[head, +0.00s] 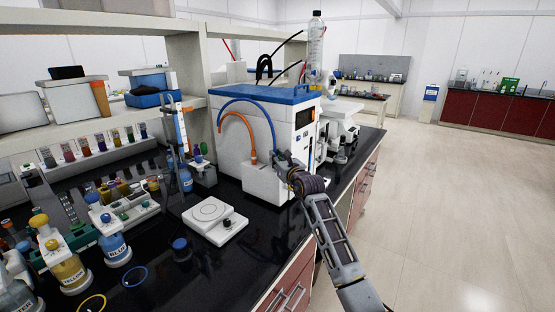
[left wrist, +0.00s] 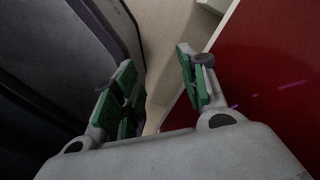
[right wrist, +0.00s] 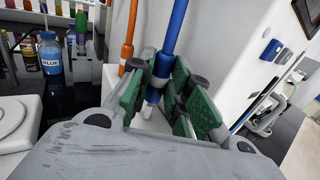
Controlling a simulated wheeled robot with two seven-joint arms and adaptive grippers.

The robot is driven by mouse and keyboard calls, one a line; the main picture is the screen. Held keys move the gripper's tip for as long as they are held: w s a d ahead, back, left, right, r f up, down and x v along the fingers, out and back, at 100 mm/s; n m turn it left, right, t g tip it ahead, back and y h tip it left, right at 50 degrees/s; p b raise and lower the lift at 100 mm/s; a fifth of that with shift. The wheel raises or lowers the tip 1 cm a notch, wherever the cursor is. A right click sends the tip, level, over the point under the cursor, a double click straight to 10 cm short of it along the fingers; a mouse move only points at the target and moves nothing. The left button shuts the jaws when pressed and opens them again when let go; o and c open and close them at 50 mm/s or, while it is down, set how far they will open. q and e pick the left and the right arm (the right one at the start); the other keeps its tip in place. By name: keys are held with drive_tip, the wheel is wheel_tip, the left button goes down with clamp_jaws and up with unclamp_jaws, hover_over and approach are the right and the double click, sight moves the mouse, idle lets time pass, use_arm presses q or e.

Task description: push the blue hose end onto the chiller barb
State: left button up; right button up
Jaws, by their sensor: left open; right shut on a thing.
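The blue hose (head: 262,108) arches from the left of the white, blue-topped chiller (head: 228,150) down to my right gripper (head: 281,160). In the right wrist view my right gripper (right wrist: 168,82) is shut on the blue hose (right wrist: 176,28) near its lower end, with green pads on both sides. A pale tip (right wrist: 151,97) shows just below the pads, above a white block. I cannot tell whether this tip is the barb or part of the hose end, nor whether hose and barb touch. My left gripper (left wrist: 158,85) is open and empty in the left wrist view, and out of the head view.
An orange hose (head: 247,134) comes down close to the left of the blue one; it also shows in the right wrist view (right wrist: 129,38). A white hotplate (head: 210,213) lies in front. Bottles and racks crowd the left. The floor at right is clear.

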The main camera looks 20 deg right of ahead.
idle(0.3)
use_arm(q)
drive_tip(key=shift+s+r, duration=0.15)
drive_tip(key=shift+r, duration=0.1)
idle(0.9)
use_arm(e)
drive_tip(key=shift+p, duration=0.4)
drive_tip(key=shift+f, duration=0.25)
use_arm(q)
drive_tip(key=shift+a, duration=0.1)
idle(0.5)
